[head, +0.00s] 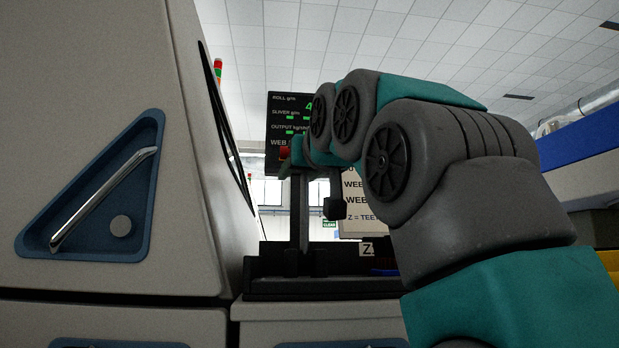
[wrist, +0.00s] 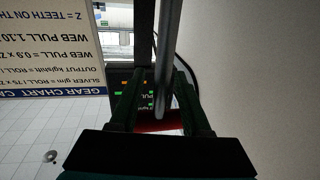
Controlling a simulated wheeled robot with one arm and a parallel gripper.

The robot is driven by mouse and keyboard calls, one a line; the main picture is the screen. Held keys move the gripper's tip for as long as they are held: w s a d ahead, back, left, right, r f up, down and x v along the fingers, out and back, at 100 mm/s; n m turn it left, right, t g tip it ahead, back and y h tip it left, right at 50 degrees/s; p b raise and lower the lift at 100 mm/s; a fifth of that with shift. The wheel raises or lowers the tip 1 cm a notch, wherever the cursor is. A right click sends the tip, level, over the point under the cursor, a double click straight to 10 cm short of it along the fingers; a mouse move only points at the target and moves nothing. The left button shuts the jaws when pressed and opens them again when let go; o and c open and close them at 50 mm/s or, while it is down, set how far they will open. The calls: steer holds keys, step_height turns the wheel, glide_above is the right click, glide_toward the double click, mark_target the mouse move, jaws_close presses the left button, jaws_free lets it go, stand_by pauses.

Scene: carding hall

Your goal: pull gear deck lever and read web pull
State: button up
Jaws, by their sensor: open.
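My gripper (wrist: 160,84) is open in the wrist view, its two dark fingers on either side of a grey rod (wrist: 167,45), which looks like the lever. Finger contact cannot be told. A red piece (wrist: 158,126) shows between the fingers near the rod's end. In the head view the rod seems to be the upright post (head: 303,220) above the deck (head: 320,288); my gripper is at its top, mostly hidden by my arm, with red (head: 284,152) beside it. The dark display (head: 283,104) lists roll, sliver, output and "WEB"; my arm covers most of its values.
A partly hidden gear chart (head: 356,188) stands behind my arm; it appears upside down in the wrist view (wrist: 45,50). A large pale machine cabinet (head: 110,60) with a blue recessed handle (head: 105,195) is close on the left. A "Z" label (head: 368,249) is below the chart.

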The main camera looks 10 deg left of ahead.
jaws_close()
stand_by(0.3)
stand_by(1.1)
